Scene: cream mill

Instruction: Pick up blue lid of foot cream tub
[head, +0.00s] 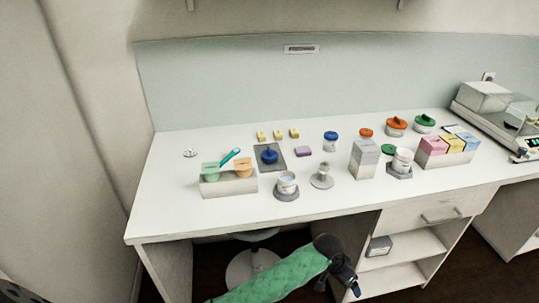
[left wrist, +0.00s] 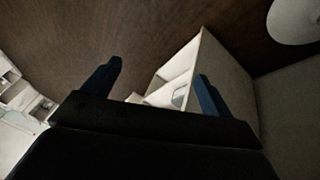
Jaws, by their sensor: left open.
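A blue lid with a knob (head: 269,155) lies on a dark grey mat (head: 276,165) on the white worktop. An open white tub (head: 286,184) stands in front of it on a grey base. A small tub with a blue lid (head: 330,140) stands further back. I cannot read which tub is the foot cream. My left gripper (head: 340,287) is below the worktop's front edge, apart from all of these. In the left wrist view its two blue fingers (left wrist: 159,70) are spread and empty. My right gripper is not in view.
The worktop's front edge lies between my left gripper and the lid. A block with scoops (head: 229,185) stands left of the lid, and a grey box (head: 364,159) stands to the right. A stool (head: 250,268) and open shelves (head: 400,275) are below.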

